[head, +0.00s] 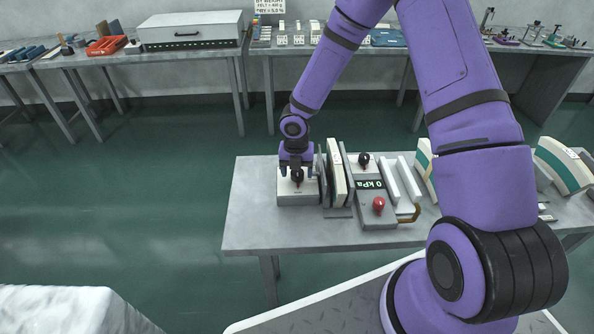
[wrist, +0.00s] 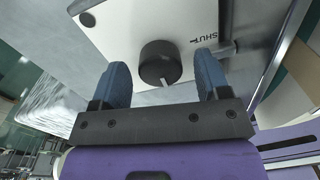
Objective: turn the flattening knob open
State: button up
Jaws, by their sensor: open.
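A black round knob (wrist: 160,62) sits on the pale top plate of a box (wrist: 135,25), with the word SHUT (wrist: 205,38) printed to its upper right. A light pointer mark on the knob points down in the wrist view, away from the word. My gripper (wrist: 162,70) is open, one blue finger on each side of the knob, with gaps showing. In the head view my gripper (head: 297,170) is over the same box (head: 297,197) at the table's left end, with the black knob (head: 297,177) between its fingers.
Upright plates (head: 336,175) stand just right of the box. Beyond them are a unit with a "0 kPa" display (head: 371,184), a red knob (head: 379,205) and another black knob (head: 363,159). The table (head: 255,225) is bare at its left and front.

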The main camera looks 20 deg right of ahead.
aim_at(296, 172)
notch_tip(296, 172, up, 11)
jog(key=shift+a+f, duration=0.15)
jog(key=shift+f, duration=0.05)
dwell(0.6)
